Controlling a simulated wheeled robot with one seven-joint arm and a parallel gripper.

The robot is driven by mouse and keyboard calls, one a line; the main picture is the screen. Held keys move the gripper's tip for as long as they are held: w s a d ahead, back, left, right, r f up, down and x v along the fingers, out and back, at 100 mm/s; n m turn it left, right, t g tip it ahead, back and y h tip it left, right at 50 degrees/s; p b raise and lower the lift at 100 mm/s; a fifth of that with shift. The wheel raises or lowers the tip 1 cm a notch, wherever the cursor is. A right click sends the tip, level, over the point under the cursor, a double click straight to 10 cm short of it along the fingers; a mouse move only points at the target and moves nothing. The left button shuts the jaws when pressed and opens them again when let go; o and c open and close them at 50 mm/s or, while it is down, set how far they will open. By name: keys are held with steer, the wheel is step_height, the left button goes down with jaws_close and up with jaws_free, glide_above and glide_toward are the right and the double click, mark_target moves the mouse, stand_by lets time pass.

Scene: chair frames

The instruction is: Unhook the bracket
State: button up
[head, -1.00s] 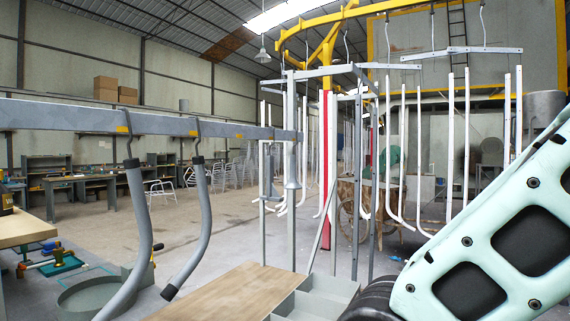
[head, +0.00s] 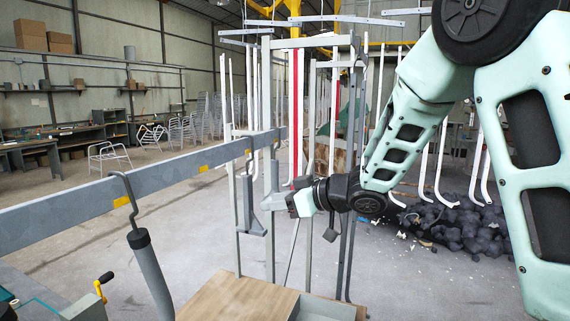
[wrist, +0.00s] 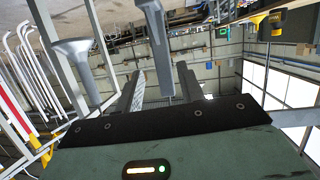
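Two grey brackets with flared lower ends hang side by side near the far end of the long grey rail (head: 180,178). The left bracket (head: 248,212) hangs clear of my gripper. The right bracket (head: 270,185) hangs just left of my gripper (head: 292,204), which points left towards it. In the wrist view the picture is turned over, and one bracket (wrist: 158,45) reaches down into the gap between my gripper's two fingers (wrist: 160,68). The fingers stand apart, with a gap beside the bracket. The other bracket (wrist: 76,60) is outside the fingers, to the left. How the brackets are hooked is unclear.
A grey tube (head: 150,275) hangs from a hook on the rail at front left. A wooden board (head: 235,298) lies below the brackets. Upright posts (head: 310,120) stand close behind my gripper. Dark rubble (head: 460,225) lies at right. Open floor is at left.

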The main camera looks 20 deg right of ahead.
mark_target(251, 195)
steer(key=shift+n+g+y, duration=0.4)
steer(key=shift+n+y, duration=0.1)
steer(key=shift+y, duration=0.4)
steer(key=w+a, duration=0.2)
steer(key=w+a+b, duration=0.1)
steer(key=w+a, duration=0.1)
steer(key=w, duration=0.1)
steer(key=shift+a+r, duration=0.1)
steer(key=shift+r, duration=0.2)
jaws_close()
